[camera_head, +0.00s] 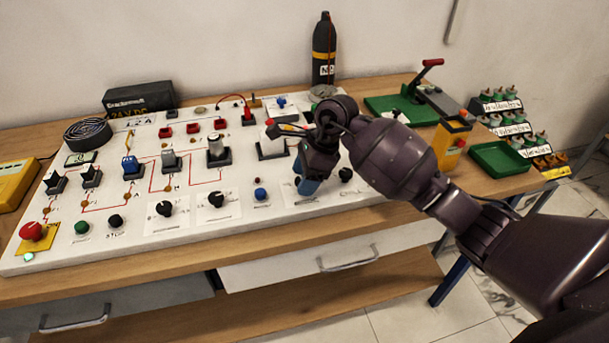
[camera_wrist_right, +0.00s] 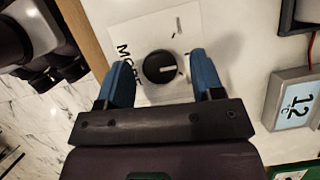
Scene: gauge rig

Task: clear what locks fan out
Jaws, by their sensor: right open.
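The fan (camera_head: 88,134), a round black grille, stands at the back left of the white panel (camera_head: 60,248). My right gripper (camera_head: 306,176) is open over the right front part of the panel. In the wrist view, a black knob with a pale pointer line (camera_wrist_right: 159,67) shows between the blue fingers of the right gripper (camera_wrist_right: 161,58). It sits on a white card, lettering starting "MO". I cannot tell whether the fingertips reach down around the knob. In the head view the gripper hides this knob. My left gripper is not in view.
Near the fan are several switches, including a blue one (camera_head: 132,166). A red mushroom button (camera_head: 32,231) and black knobs (camera_head: 164,208) line the front. A display reading 12 (camera_wrist_right: 294,98) lies right of the gripper. A black bottle (camera_head: 323,58) stands behind; a green tray (camera_head: 499,159) lies right.

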